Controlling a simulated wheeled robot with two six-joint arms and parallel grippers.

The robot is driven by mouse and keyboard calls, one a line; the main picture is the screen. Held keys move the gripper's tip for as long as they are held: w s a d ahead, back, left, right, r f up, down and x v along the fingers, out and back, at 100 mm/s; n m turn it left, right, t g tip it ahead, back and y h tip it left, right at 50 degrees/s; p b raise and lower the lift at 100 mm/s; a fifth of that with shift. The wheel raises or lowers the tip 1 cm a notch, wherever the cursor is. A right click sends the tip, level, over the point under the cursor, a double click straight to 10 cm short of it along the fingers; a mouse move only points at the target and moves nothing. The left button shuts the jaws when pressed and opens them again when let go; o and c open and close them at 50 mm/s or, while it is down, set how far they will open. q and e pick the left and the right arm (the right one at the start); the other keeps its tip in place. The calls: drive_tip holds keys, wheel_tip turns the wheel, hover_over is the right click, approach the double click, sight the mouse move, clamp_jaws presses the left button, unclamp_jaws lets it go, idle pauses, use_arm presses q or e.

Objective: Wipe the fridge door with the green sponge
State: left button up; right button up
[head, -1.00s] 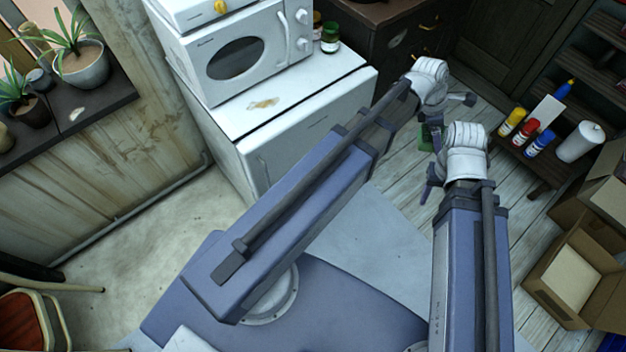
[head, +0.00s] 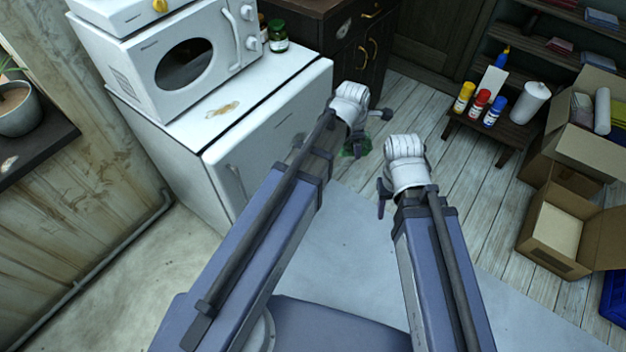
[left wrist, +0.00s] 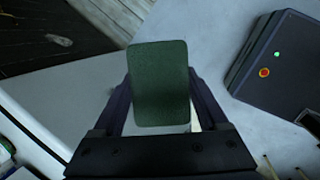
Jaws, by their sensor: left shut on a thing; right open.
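The green sponge (left wrist: 159,84) is held between the two fingers of my left gripper (left wrist: 165,110) in the left wrist view. In the head view the sponge (head: 352,148) is a small dark green patch, partly hidden under my left wrist. My left gripper (head: 362,138) is in front of and to the right of the white fridge, apart from its door. The fridge door (head: 262,152) is the white front face below the fridge top; my left arm hides its lower part. My right gripper (head: 383,196) is open and empty, to the right of the left one.
A white microwave (head: 190,62) and a green-lidded jar (head: 278,36) stand on the fridge top (head: 215,108). A low bench (head: 508,135) with bottles and a paper roll is at the right. Open cardboard boxes (head: 565,235) stand at the far right. The floor before the fridge looks clear.

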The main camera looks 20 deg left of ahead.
use_arm(q)
drive_tip(key=w+a+f+t+y+b, duration=0.2)
drive_tip(key=a+f+y+b, duration=0.2)
drive_tip(key=f+b, duration=0.4)
drive_tip(key=w+a+f+m+t+y+b, duration=0.1)
drive_tip(key=a+f+y+b, duration=0.3)
drive_tip(key=b, duration=1.3)
drive_tip(key=w+a+f+t+y+b, duration=0.3)
drive_tip(key=a+f+y+b, duration=0.2)
drive_tip(key=f+b, duration=0.8)
drive_tip(key=shift+a+m, duration=0.4)
drive_tip(key=shift+a, duration=0.15)
